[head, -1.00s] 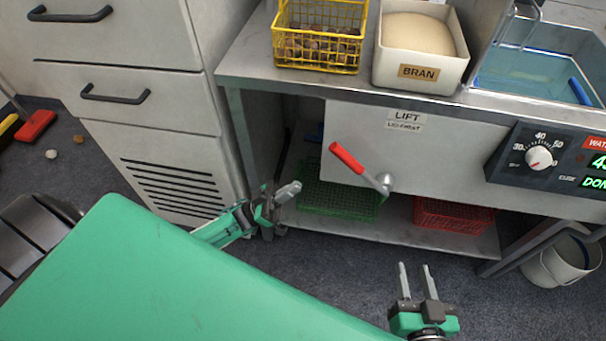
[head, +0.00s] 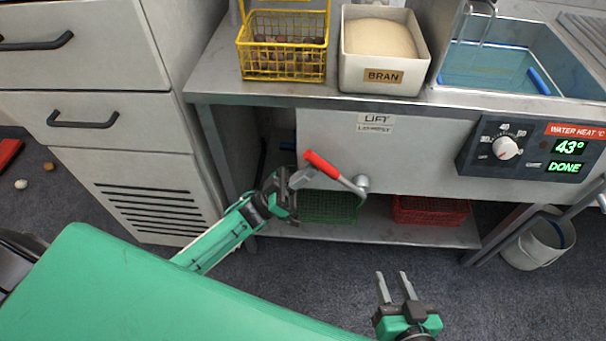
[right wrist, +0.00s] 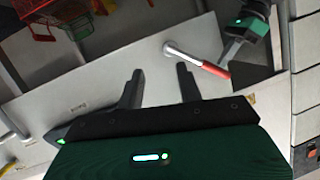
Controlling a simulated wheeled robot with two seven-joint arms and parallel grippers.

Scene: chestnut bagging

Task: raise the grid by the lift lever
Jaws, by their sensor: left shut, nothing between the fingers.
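The lift lever (head: 323,166) has a red grip and a metal shaft. It sticks out from the steel front panel below the LIFT label (head: 376,119) and slants up to the left. The lever also shows in the right wrist view (right wrist: 204,63). My left gripper (head: 302,178) is shut and empty, with its fingers just below the red grip. I cannot tell whether they touch it. My right gripper (head: 393,287) is open and empty, low in front of the bench. In the right wrist view its fingers (right wrist: 160,85) stand apart. The grid is not clearly visible.
A yellow wire basket (head: 243,62) of chestnuts and a bran box (head: 380,89) stand on the bench. The water basin (head: 490,68) is at right, above a control panel (head: 484,128) reading 43° and DONE. Green (head: 330,208) and red (head: 432,211) baskets sit on the lower shelf.

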